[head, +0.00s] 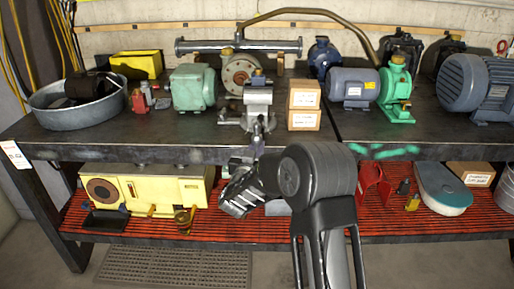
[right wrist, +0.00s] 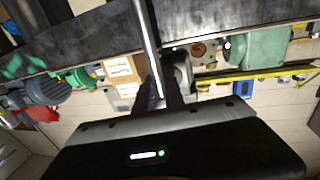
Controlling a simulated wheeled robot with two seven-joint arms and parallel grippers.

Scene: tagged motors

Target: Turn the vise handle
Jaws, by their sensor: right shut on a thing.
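The silver-grey vise (head: 258,97) is mounted at the front edge of the workbench, with its screw end facing me. Its handle (head: 257,132) hangs at the front below the jaws. My right gripper (head: 258,150) reaches up to it from below the bench edge and is shut on the handle. In the right wrist view the handle is a bright metal rod (right wrist: 147,40) running between the fingers (right wrist: 165,92), with the vise (right wrist: 183,72) just behind. The fingertips are small and partly hidden in the head view. My left gripper is not in view.
The dark workbench (head: 180,150) holds two cardboard boxes (head: 304,105) right of the vise, a green motor (head: 193,88) to its left, and a blue-grey motor (head: 352,86). A red slatted lower shelf (head: 240,230) carries a yellow machine (head: 150,188) and a red stand (head: 373,183).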

